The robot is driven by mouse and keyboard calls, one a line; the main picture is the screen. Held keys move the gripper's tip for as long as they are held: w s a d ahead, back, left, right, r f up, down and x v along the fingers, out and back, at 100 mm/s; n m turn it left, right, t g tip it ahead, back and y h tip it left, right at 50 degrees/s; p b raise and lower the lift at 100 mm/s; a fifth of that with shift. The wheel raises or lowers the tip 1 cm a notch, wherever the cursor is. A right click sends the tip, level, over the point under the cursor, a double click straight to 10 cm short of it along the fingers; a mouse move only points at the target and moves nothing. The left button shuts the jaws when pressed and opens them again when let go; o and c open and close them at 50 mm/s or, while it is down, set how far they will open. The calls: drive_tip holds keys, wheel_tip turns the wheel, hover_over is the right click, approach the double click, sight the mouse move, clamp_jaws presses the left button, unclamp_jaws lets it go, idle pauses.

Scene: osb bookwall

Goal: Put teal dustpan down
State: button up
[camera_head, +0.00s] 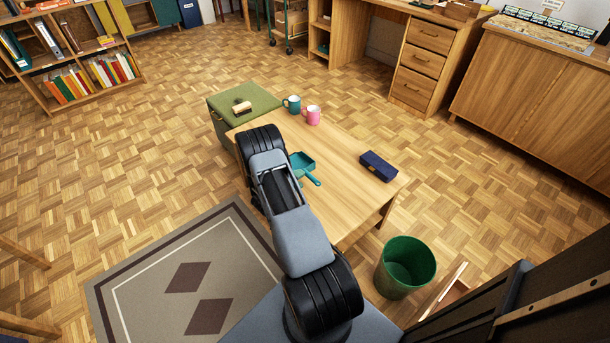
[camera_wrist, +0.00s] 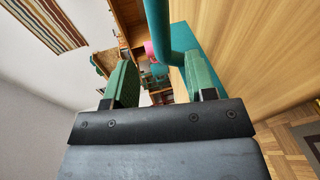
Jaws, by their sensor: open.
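The teal dustpan (camera_head: 301,162) appears to lie on the low wooden table (camera_head: 345,170), just right of my arm, its handle pointing toward the front right. In the wrist view the dustpan (camera_wrist: 183,38) shows close ahead, beyond and between my fingers, against the wooden tabletop (camera_wrist: 260,50). My gripper (camera_wrist: 160,80) is open, with its two green finger pads apart and nothing between them that I can make out as held. In the head view my arm hides the gripper and part of the table's left side.
A teal mug (camera_head: 292,104) and a pink mug (camera_head: 312,115) stand at the table's far end, by a green stool (camera_head: 255,100) with a brush on it. A dark blue case (camera_head: 378,166) lies on the right. A green bin (camera_head: 405,266) stands on the floor.

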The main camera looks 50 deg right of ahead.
drive_tip(key=v, duration=0.6)
drive_tip(key=s+a+r+m+g+y, duration=0.2)
drive_tip(key=a+r, duration=0.1)
drive_tip(key=r, duration=0.5)
drive_tip(key=s+a+r+m+g+y, duration=0.15)
drive_tip(key=a+r, duration=0.25)
drive_tip(key=r, duration=0.4)
drive_tip(key=s+a+r+t+y, duration=0.1)
drive_tip(key=s+a+r+y, duration=0.2)
drive_tip(key=a, duration=0.3)
drive_tip(key=s+a+r+n+t+y, duration=0.1)
drive_tip(key=s+a+r+t+y, duration=0.1)
drive_tip(key=s+a+r+y, duration=0.1)
drive_tip(key=s+a+r+n+t+y, duration=0.1)
drive_tip(key=a+r+y, duration=0.4)
drive_tip(key=a, duration=0.5)
wheel_tip(320, 180, up, 2)
drive_tip(key=s+t, duration=0.1)
drive_tip(key=s, duration=0.1)
drive_tip(key=shift+s+y+p, duration=0.3)
drive_tip(key=shift+y, duration=0.05)
drive_tip(key=shift+t, duration=0.25)
